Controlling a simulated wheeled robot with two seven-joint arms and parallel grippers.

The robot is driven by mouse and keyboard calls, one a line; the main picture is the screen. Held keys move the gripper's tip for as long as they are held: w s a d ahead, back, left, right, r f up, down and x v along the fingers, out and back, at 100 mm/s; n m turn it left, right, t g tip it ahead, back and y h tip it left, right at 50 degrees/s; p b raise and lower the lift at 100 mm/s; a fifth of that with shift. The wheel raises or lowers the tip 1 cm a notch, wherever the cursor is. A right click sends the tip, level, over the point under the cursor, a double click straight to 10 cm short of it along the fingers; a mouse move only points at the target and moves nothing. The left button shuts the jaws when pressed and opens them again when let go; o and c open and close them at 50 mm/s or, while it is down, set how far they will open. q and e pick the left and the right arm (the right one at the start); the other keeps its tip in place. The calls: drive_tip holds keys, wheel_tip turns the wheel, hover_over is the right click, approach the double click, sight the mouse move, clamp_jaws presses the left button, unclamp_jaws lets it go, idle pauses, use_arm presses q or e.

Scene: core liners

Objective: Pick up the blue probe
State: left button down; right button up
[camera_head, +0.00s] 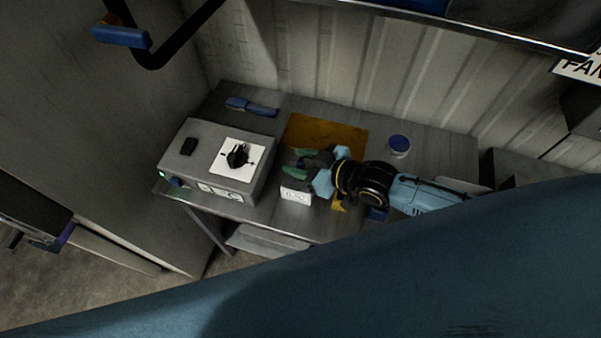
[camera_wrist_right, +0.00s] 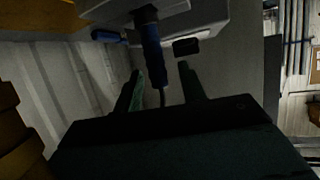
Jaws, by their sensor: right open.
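The blue probe (camera_wrist_right: 153,58) stands on a white square plate (camera_head: 225,170) on top of a grey box (camera_head: 205,195). In the head view it is seen from above as a small dark shape (camera_head: 238,155). My right gripper (camera_head: 291,161) is open and empty, right of the box, with its fingers pointing left toward the probe. In the right wrist view the probe appears between the two fingers (camera_wrist_right: 161,80), but the head view shows a gap between fingertips and probe. My left gripper is not in view.
The box stands on a grey table (camera_head: 440,150) against a ribbed wall. A blue tool (camera_head: 250,106) lies behind the box. An orange mat (camera_head: 325,130) lies behind my right gripper, a white block (camera_head: 296,192) is in front, and a round blue-topped container (camera_head: 399,144) stands right.

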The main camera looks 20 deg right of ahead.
clamp_jaws()
drive_tip(key=shift+r, duration=0.1)
